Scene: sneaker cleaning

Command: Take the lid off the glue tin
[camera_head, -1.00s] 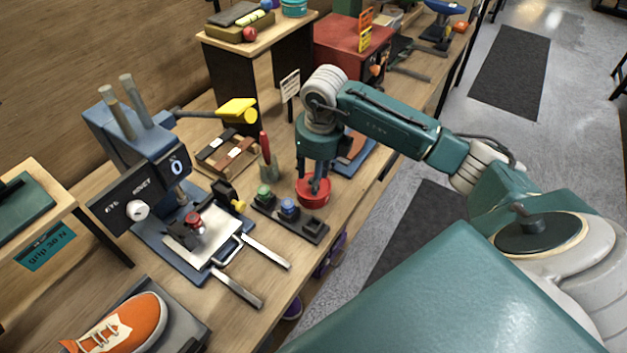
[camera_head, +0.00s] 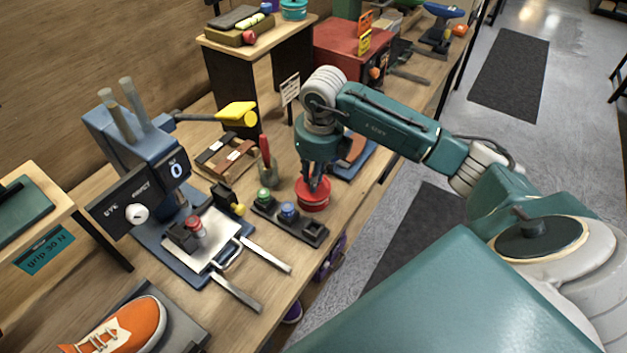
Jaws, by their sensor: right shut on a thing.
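The red glue tin (camera_head: 313,202) stands on the workbench, right of the black holder with the small green and blue pieces. My right gripper (camera_head: 316,186) points down at the tin's top from above, and its fingers are closed on the lid (camera_head: 309,191). The fingers partly hide the lid. I cannot tell whether the lid is apart from the tin. My left gripper is not in view.
The black holder (camera_head: 290,220) is close beside the tin on the left. A blue press (camera_head: 150,170) with a yellow-ended lever stands further left. An orange sneaker (camera_head: 125,327) lies at the front left. The bench's front edge is close to the tin.

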